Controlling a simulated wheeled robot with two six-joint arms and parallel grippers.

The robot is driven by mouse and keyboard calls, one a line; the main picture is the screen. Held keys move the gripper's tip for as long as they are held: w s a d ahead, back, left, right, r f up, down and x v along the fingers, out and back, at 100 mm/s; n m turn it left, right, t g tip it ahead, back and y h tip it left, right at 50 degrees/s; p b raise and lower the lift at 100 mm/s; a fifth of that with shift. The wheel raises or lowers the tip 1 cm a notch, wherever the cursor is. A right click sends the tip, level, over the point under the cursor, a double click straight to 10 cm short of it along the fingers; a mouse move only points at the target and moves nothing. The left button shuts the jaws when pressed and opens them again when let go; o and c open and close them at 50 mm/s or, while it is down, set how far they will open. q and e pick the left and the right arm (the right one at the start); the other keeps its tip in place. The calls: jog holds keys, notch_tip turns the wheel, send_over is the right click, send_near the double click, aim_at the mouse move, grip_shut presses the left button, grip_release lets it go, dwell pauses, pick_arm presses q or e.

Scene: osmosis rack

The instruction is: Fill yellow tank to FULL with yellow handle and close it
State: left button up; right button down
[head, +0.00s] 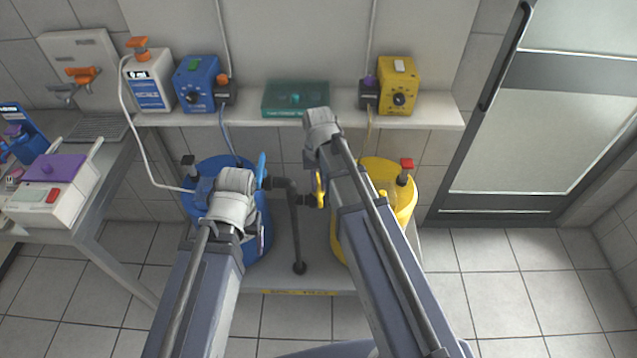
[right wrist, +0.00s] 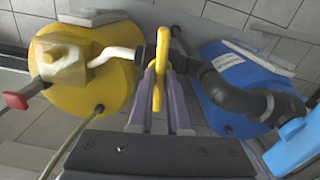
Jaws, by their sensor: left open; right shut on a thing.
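The yellow tank (head: 404,205) stands on the low shelf, partly behind my right arm; it also shows in the right wrist view (right wrist: 112,88). The yellow handle (head: 320,190) sits on the dark pipe at the tank's left. In the right wrist view, my right gripper (right wrist: 160,80) is shut on this yellow handle (right wrist: 162,48), which stands up between its fingers. My left wrist (head: 236,183) is over the blue tank, beside the blue handle (head: 262,170); the left fingers are hidden beneath it and seem to hold nothing. No level mark on the yellow tank is readable.
The blue tank (head: 218,168) stands left of the dark pipe (head: 296,235). Above, a shelf (head: 430,108) bears a blue pump box (head: 196,84), a teal box (head: 296,98) and a yellow pump box (head: 399,85). A bench with devices is at left; the floor at right is clear.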

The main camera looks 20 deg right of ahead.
aim_at(318, 187)
jog(key=shift+m, duration=1.3)
jog(key=c, duration=0.9)
grip_release()
jog(key=shift+o, duration=0.2)
notch_tip(318, 187, up, 8)
jog(key=p, duration=0.8)
jog(key=shift+f, duration=0.1)
